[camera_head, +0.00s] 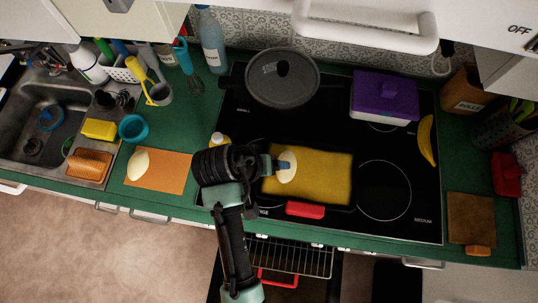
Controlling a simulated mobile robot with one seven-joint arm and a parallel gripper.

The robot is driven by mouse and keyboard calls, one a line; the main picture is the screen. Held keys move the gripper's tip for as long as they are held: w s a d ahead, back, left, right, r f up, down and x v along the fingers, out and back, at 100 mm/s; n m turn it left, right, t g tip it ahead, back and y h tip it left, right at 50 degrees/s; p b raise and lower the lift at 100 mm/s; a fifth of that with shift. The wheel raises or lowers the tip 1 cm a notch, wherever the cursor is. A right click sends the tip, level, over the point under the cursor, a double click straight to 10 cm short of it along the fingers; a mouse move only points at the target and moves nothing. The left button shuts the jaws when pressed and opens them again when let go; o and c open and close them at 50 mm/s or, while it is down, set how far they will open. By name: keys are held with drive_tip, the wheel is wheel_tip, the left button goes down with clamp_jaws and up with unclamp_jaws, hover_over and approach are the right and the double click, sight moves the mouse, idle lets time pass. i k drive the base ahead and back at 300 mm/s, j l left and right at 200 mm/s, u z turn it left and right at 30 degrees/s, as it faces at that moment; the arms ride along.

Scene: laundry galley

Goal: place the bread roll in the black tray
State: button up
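A pale cream oval bread roll (287,173) is at the fingertips of my gripper (281,164). A blue fingertip lies across the roll, and the gripper looks shut on it. The far finger is hidden, and I cannot tell whether the roll touches the yellow surface below. This yellow rectangle (325,178) fills the inside of the black tray (303,146), whose dark rim shows, with a red handle (305,209) at its near side. The tray sits on the black cooktop. A second, similar pale oval (138,165) lies on an orange mat (165,172) at the left.
A lidded dark pot (282,78) and a purple box (385,96) stand behind the tray. A banana (426,139) lies at the right. A brown board (471,217) is at the counter's right end. The sink (45,125) is far left. An oven rack (290,258) shows below.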

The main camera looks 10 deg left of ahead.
sight(138, 165)
drive_tip(key=k+j, duration=0.75)
drive_tip(key=j, duration=0.2)
